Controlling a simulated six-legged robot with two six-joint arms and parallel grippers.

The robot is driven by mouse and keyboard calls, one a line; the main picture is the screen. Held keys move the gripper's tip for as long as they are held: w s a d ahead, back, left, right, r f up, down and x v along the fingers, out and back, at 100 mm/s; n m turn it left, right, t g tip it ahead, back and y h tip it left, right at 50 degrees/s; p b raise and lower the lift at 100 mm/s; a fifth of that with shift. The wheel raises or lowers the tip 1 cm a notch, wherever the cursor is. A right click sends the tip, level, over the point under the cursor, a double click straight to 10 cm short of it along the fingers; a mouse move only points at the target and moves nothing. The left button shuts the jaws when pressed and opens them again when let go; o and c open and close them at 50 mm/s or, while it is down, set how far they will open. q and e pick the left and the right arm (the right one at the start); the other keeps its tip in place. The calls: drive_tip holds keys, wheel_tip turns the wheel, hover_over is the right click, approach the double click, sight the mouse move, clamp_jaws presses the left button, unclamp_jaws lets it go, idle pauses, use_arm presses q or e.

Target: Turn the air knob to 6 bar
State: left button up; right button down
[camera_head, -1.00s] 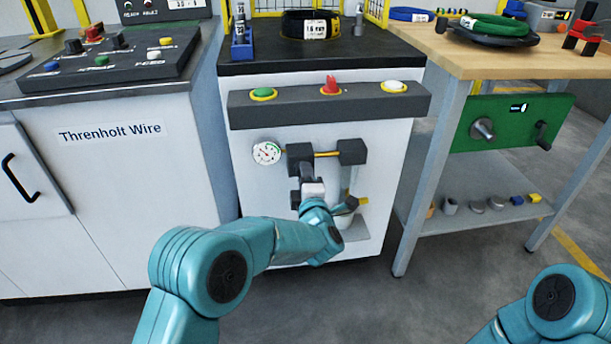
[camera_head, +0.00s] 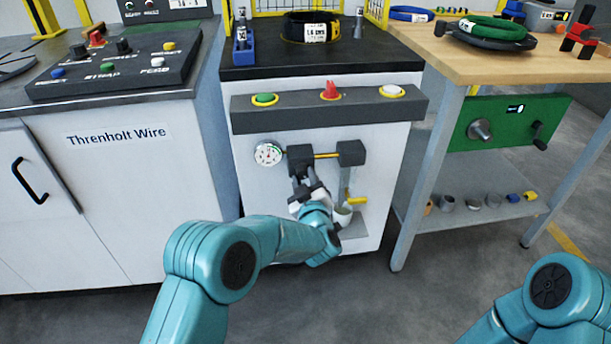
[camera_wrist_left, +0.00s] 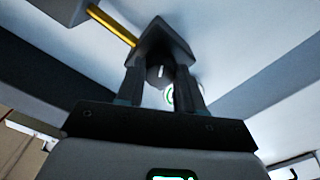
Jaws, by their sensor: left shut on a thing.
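The air knob (camera_wrist_left: 157,75) is dark with a pale mark and sits under a dark regulator block (camera_head: 301,157) on the white machine front. My left gripper (camera_head: 300,178) reaches up to it from below. In the left wrist view its two fingers (camera_wrist_left: 160,88) are shut on the knob, one on each side. In the head view the gripper hides the knob. A round white gauge (camera_head: 268,153) with a green arc is left of the block; its needle is too small to read surely. My right gripper is out of view.
A yellow pipe (camera_head: 327,156) joins the regulator to a second dark block (camera_head: 351,153). Below that are a yellow lever (camera_head: 357,200) and a pale cup (camera_head: 342,217). A button bar (camera_head: 328,108) juts out above. A workbench (camera_head: 470,60) stands right.

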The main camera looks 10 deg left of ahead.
use_arm(q)
drive_tip(key=m+p, duration=0.2)
drive_tip(key=m, duration=0.4)
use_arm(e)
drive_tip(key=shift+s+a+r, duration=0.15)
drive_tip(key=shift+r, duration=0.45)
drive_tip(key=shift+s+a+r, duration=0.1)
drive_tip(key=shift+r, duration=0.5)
use_arm(q)
drive_tip(key=shift+f+m, duration=0.1)
drive_tip(key=shift+m, duration=0.2)
drive_tip(key=o, duration=1)
drive_tip(key=shift+p+v, duration=2)
drive_tip(key=shift+v, duration=6.2)
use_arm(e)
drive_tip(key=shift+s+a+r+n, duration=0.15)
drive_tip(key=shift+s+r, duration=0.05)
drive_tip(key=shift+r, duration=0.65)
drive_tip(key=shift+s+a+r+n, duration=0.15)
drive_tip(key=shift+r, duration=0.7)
